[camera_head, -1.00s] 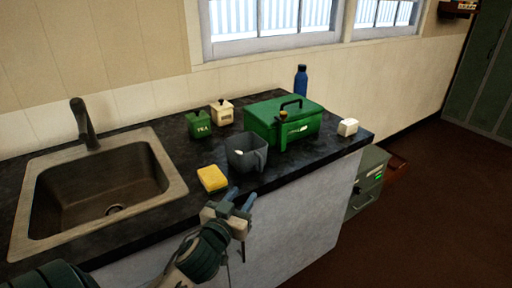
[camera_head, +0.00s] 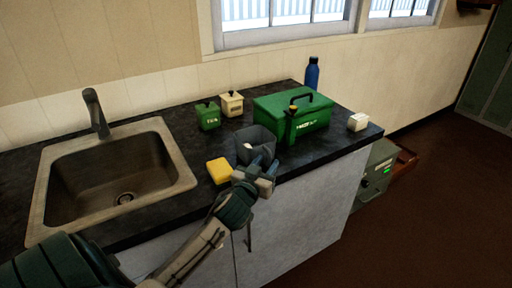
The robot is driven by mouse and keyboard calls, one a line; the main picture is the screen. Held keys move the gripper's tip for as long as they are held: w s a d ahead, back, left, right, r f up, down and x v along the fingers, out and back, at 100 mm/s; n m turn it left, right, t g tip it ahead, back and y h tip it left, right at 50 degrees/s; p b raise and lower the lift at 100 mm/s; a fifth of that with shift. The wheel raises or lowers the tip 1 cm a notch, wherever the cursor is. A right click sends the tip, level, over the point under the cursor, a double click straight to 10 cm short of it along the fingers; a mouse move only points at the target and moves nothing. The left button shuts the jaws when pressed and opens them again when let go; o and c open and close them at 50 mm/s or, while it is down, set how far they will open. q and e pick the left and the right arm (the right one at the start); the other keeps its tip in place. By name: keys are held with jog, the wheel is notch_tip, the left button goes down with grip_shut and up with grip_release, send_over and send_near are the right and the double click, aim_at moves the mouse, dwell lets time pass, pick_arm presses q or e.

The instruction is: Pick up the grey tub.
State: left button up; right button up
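The grey tub (camera_head: 257,141) stands upright on the dark counter, in front of the green box and right of the yellow sponge. My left gripper (camera_head: 264,166) is at the counter's front edge, right in front of the tub. Its two blue fingertips point toward the tub and are apart, with no object seen between them. They overlap the tub's lower front in the picture; I cannot tell whether they touch it. My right gripper is not in view.
A yellow sponge (camera_head: 219,171) lies just left of the gripper. A green box with a handle (camera_head: 312,122) stands behind right. A green canister (camera_head: 208,116), a cream canister (camera_head: 231,103), a blue bottle (camera_head: 312,74) and a white block (camera_head: 358,122) are also there. The sink (camera_head: 112,180) is left.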

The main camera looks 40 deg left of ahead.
pick_arm(q)
jog(key=shift+w, duration=0.4)
jog(key=shift+c, duration=0.5)
grip_shut()
jog(key=shift+r, duration=0.1)
notch_tip(320, 180, up, 10)
jog(key=shift+s+f, duration=0.1)
jog(key=shift+f, duration=0.1)
